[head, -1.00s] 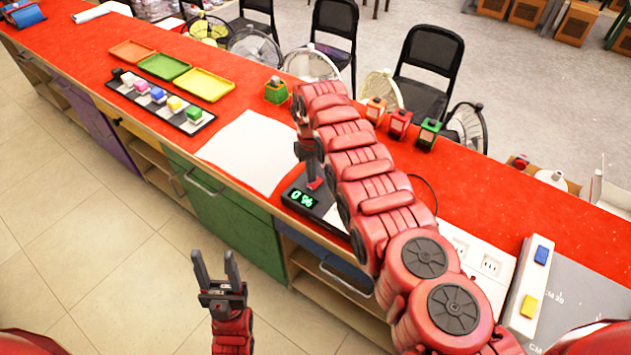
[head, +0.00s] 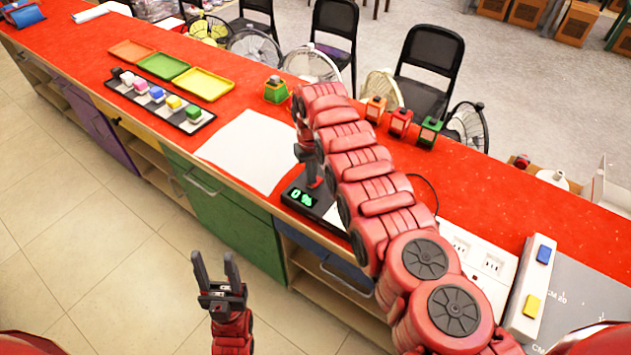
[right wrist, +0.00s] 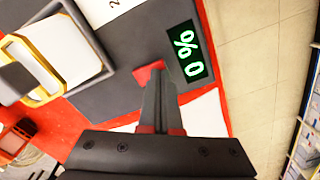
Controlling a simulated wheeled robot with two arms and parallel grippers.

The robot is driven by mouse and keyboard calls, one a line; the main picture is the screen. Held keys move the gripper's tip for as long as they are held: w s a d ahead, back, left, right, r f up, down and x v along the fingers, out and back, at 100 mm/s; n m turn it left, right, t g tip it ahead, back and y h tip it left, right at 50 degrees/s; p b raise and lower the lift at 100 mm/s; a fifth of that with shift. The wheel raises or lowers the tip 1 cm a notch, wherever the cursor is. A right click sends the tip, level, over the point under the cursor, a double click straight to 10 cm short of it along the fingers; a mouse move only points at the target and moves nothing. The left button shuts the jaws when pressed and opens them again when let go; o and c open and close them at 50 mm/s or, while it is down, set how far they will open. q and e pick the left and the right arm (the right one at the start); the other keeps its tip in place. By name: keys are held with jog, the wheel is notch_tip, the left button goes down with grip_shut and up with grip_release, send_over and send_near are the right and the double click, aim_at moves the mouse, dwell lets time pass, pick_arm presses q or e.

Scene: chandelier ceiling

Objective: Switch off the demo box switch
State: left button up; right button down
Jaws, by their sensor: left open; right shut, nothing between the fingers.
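The demo box (head: 325,213) is a dark box near the counter's front edge, with a green display (head: 302,197) reading 0 %. In the right wrist view the box (right wrist: 110,90) shows the same display (right wrist: 187,55) and a small red switch (right wrist: 149,72) beside it. My right gripper (head: 314,184) reaches down over the box. In the right wrist view its shut fingers (right wrist: 158,72) are at the red switch and partly hide it; I cannot tell whether they touch. My left gripper (head: 215,262) is open and empty, in front of the green cabinet.
White paper (head: 250,150) lies left of the box on the red counter (head: 235,118). Farther left are coloured blocks on a strip (head: 160,100) and trays (head: 165,67). Small lanterns (head: 400,122) stand behind my right arm. A white socket panel (head: 480,262) is to the right.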

jog(key=shift+f+b, duration=0.5)
jog(key=shift+f, duration=0.05)
jog(key=shift+s+r, duration=0.1)
jog(key=shift+r+p, duration=0.95)
jog(key=shift+p, duration=0.1)
notch_tip(320, 180, up, 2)
jog(key=shift+r+p, duration=0.2)
jog(key=shift+p, duration=0.85)
jog(key=shift+r+p, duration=1.05)
jog(key=shift+r, duration=0.3)
jog(key=shift+f, duration=0.1)
